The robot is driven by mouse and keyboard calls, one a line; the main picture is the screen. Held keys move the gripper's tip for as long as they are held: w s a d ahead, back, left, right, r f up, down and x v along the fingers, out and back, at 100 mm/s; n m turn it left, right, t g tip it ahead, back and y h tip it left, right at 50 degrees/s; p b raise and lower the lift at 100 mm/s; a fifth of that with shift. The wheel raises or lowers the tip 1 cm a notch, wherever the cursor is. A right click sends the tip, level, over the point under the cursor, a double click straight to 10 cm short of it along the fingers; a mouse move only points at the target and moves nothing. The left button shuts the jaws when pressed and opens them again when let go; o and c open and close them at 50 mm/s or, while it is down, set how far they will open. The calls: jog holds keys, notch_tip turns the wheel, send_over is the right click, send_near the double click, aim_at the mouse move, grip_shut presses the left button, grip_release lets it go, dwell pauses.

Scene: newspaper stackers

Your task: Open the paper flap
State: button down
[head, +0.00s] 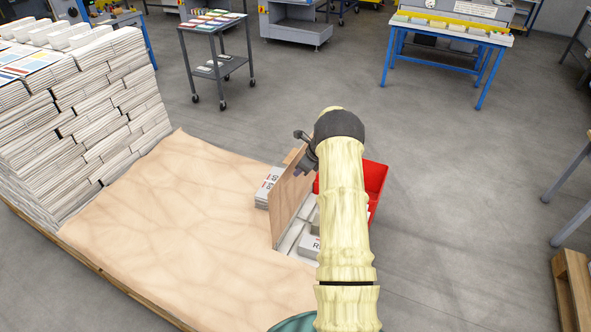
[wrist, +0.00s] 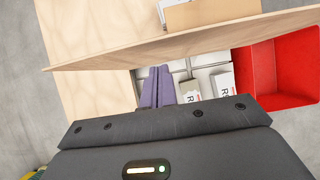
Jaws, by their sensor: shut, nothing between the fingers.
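The paper flap (head: 291,206) is a tan sheet standing up steeply at the right end of the brown paper cover (head: 165,215). White printed bundles (head: 297,240) show at its foot on the right side. In the wrist view the flap (wrist: 215,36) runs across the top as a long slanted sheet. My gripper (wrist: 158,70) shows there as purple fingers, closed together and empty, with tips close to the flap's lower edge; I cannot tell if they touch. In the head view my gripper (head: 307,157) is beside the flap's upper right edge, its fingers mostly hidden.
A red bin (head: 374,180) stands right of the flap, partly behind my arm. A small printed stack (head: 267,188) lies left of the flap. Tall paper stacks (head: 85,105) fill the left. A grey cart (head: 213,55) and blue-legged table (head: 446,40) stand behind.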

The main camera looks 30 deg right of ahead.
jog(key=w+v, duration=0.1)
jog(key=v, duration=0.9)
jog(key=shift+a+r+b, duration=0.15)
jog(key=shift+r+b, duration=0.25)
jog(key=shift+r, duration=0.15)
jog(key=shift+s+a, duration=0.1)
